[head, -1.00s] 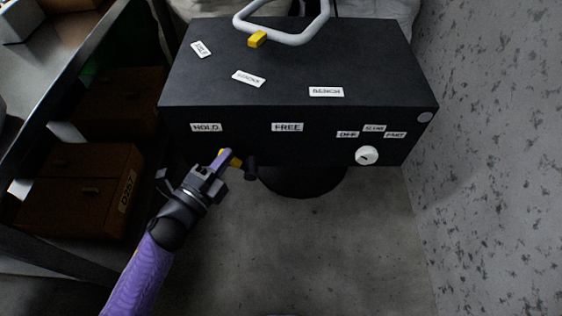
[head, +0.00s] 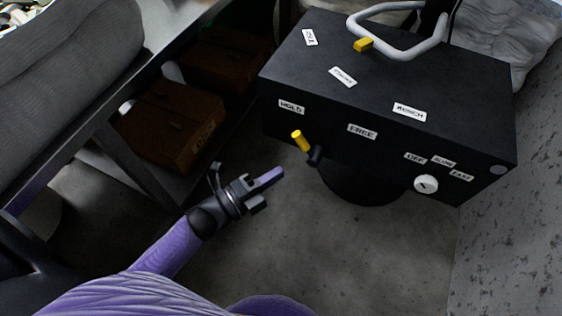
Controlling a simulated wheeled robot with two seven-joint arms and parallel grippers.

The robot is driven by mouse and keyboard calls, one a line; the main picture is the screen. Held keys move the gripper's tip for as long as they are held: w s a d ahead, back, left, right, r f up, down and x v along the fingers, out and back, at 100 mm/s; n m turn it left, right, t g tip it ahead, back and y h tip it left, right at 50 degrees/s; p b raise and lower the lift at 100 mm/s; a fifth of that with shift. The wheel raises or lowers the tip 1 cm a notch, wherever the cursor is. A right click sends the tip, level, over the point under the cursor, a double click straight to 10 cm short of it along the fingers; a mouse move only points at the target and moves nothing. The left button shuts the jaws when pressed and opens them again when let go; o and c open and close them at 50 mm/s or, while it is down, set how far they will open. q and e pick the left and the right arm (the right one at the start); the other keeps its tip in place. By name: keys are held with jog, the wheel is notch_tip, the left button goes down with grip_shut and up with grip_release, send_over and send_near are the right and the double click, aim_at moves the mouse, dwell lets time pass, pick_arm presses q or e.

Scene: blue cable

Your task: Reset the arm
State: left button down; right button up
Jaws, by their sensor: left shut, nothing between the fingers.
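My left gripper (head: 272,179) is at the lower middle of the head view, on the end of my purple arm. Its fingers are shut with nothing between them. It is apart from the black box (head: 408,158), to the lower left of it. A lever with a yellow tip (head: 300,141) sticks out from the front of the box, near the HOLD label (head: 291,107). The FREE label (head: 362,131) is further right on that face. My right gripper is not in view.
A white knob (head: 426,184) sits below the OFF, SLOW and FAST labels. A pale tube frame with a yellow block (head: 363,45) is on top of the box. Brown boxes (head: 172,124) stand on a shelf at left. A speckled wall (head: 504,240) is at right. Grey floor (head: 330,240) is clear in front.

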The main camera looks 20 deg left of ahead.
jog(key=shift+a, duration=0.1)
